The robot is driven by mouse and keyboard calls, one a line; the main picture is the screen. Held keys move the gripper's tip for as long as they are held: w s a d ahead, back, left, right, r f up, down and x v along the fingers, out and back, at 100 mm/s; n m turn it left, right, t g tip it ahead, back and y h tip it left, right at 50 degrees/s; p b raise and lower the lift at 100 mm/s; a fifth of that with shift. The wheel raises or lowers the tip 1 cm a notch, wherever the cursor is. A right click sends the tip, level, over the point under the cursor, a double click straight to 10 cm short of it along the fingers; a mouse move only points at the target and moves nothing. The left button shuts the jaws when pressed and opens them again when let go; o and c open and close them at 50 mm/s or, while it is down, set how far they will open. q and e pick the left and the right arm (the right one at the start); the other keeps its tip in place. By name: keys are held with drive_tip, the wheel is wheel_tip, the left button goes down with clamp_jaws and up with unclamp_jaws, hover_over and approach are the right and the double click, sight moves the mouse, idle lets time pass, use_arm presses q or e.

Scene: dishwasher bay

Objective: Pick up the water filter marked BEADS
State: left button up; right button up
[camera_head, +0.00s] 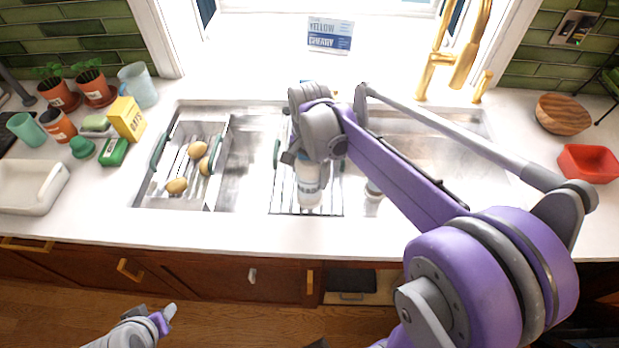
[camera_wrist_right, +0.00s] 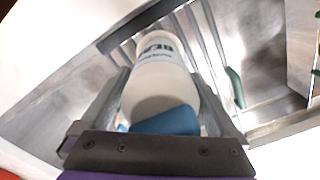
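The water filter (camera_head: 309,186) is white with dark lettering and shows below my right gripper (camera_head: 309,158), over the rack in the sink. In the right wrist view the filter (camera_wrist_right: 160,75) has a blue end close to the gripper and upside-down letters that read like "BEA"; the rest is cut off by its curve. The two fingers of my right gripper (camera_wrist_right: 162,100) lie along both sides of the filter. I cannot tell whether they press on it or stand slightly apart. My left gripper (camera_head: 166,317) is low at the front left, away from the counter items.
A wire rack (camera_head: 280,207) sits in the sink. At left, a metal tray (camera_head: 222,150) holds several potatoes. A yellow box (camera_head: 127,119), cups and potted plants crowd the left counter. A gold faucet (camera_head: 439,62) stands behind; a red bowl (camera_head: 588,163) is at right.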

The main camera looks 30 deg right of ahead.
clamp_jaws()
idle(0.3)
